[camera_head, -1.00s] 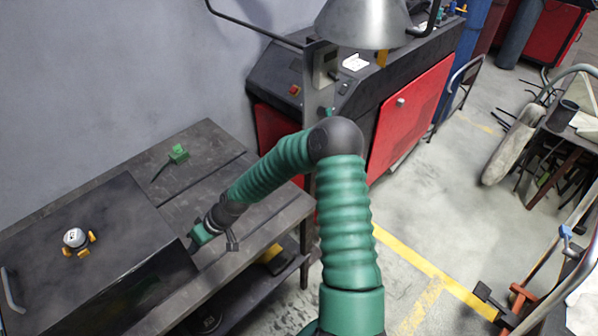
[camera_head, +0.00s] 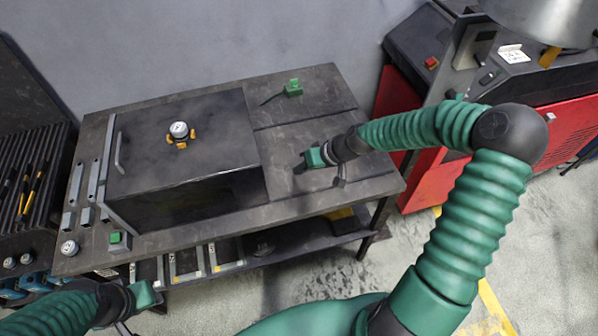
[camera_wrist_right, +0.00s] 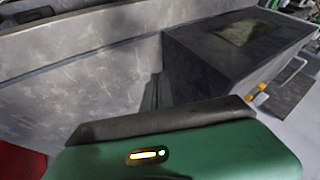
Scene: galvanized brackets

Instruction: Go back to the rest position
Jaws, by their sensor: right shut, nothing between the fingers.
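My right gripper (camera_head: 308,161) is shut and empty. It is over the right part of the dark metal table (camera_head: 315,125), just right of the dark box. My right arm reaches in from the right, bent at a high elbow. In the right wrist view, the green gripper body fills the bottom and its fingertips cannot be made out. My left gripper (camera_head: 147,297) is at the lower left of the head view, in front of the table's edge. Its fingers are too unclear to tell whether they are open or shut.
A dark box (camera_head: 195,165) with a gauge (camera_head: 179,130) on top stands on the table. Flat brackets (camera_head: 92,180) lie left of it. A red and black machine (camera_head: 400,105) stands right of the table.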

